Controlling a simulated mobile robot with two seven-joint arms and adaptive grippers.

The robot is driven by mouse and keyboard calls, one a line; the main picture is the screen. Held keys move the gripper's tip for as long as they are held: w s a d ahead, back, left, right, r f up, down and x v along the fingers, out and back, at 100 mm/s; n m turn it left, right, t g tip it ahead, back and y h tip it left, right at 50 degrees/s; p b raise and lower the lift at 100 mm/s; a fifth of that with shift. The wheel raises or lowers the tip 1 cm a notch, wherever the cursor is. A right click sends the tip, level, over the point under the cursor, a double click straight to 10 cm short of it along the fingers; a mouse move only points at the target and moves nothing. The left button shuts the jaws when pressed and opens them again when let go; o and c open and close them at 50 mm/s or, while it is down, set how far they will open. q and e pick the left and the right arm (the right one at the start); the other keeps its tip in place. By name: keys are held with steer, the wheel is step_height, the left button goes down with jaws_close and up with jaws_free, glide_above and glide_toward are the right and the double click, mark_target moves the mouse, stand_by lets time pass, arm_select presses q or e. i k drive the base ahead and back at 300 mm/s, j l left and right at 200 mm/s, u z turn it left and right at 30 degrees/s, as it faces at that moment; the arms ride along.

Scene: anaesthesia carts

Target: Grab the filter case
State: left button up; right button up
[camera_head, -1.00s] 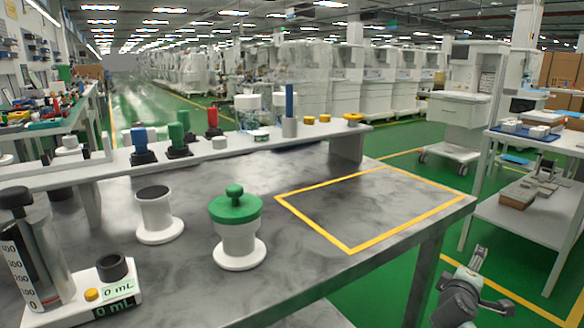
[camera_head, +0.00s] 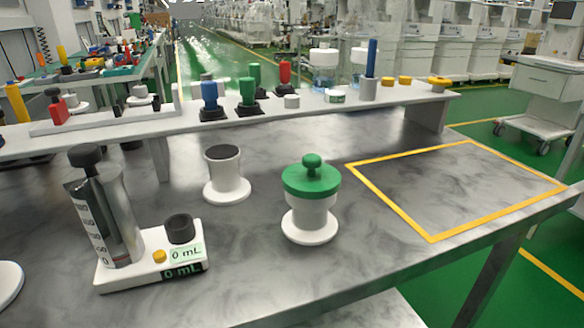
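A white case with a green knobbed lid (camera_head: 311,200) stands upright on the grey marbled table (camera_head: 370,225), near its front middle. A white spool-shaped holder with a dark top (camera_head: 226,178) stands to its left and a little farther back. No label shows which of these is the filter case. Both stand free, with nothing touching them from above. Neither of my grippers is in view now.
A yellow-outlined rectangle (camera_head: 430,236) on the table's right is empty. A measuring device with a cylinder (camera_head: 105,225) and "0 mL" displays stands at the left. A raised shelf (camera_head: 330,108) along the back holds coloured connectors (camera_head: 247,98), small jars and yellow caps.

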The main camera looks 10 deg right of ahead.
mark_target(309, 223)
steer(key=l+u, duration=0.25)
steer(key=l, duration=0.2)
steer(key=l+u, duration=0.25)
steer(key=l, duration=0.25)
steer(key=k+l+u, duration=0.25)
steer(key=l, duration=0.15)
steer(key=i+l+u, duration=0.25)
steer(key=k+l, duration=0.15)
steer(key=k+j, duration=0.05)
steer(key=k, duration=0.05)
